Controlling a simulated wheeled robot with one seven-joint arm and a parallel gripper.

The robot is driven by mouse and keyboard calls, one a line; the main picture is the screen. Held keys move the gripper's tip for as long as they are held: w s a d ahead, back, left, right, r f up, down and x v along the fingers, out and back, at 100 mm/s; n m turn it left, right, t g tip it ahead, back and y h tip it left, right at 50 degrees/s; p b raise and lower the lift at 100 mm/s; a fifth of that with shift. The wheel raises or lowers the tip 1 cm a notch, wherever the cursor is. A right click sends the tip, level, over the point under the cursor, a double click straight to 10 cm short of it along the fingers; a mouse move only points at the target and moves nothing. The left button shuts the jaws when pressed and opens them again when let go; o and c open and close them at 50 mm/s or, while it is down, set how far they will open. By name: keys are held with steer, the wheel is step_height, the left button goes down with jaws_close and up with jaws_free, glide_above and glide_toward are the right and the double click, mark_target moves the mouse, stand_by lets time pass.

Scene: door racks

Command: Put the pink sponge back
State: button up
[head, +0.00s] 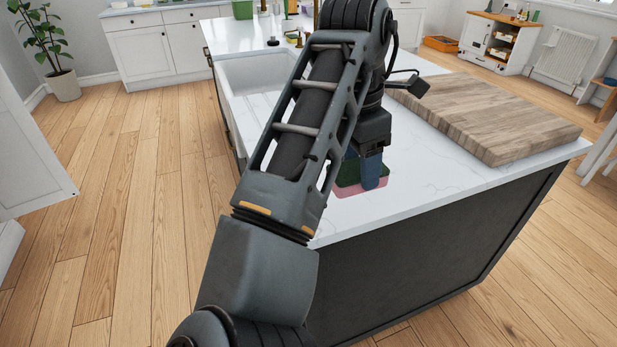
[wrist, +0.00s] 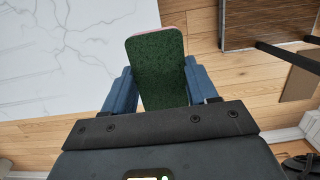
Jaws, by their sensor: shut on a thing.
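The pink sponge (wrist: 158,75) has a dark green scouring face, which fills most of its outline in the wrist view, and a thin pink edge at its far end. My gripper (wrist: 158,66) is shut on it, with one blue finger along each side. In the head view my gripper (head: 371,170) hangs near the counter's near edge, with the sponge's pink part (head: 360,191) showing below it. My arm hides part of the sponge there. I cannot tell its exact height over the counter.
The white marble island counter (head: 440,165) has a white sink (head: 255,82) at its left and a thick wooden board (head: 490,115) at its right. Small items, including a green container (head: 243,9), stand at the back. Wooden floor (head: 150,200) is open at left.

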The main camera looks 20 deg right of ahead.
steer(key=w+a+f, duration=0.1)
steer(key=w+f, duration=0.1)
steer(key=w, duration=0.2)
steer(key=w+f+b, duration=0.1)
steer(key=w+f, duration=0.1)
steer(key=w, duration=0.2)
steer(key=w+a+f+b, duration=0.1)
steer(key=w+f, duration=0.2)
steer(key=w, duration=0.1)
steer(key=shift+a, duration=0.3)
steer(key=shift+f, duration=1.95)
steer(key=shift+f, duration=0.1)
steer(key=o, duration=0.9)
steer(key=shift+o, duration=0.2)
step_height(320, 180, up, 12)
steer(key=a, duration=0.1)
steer(key=shift+a, duration=0.4)
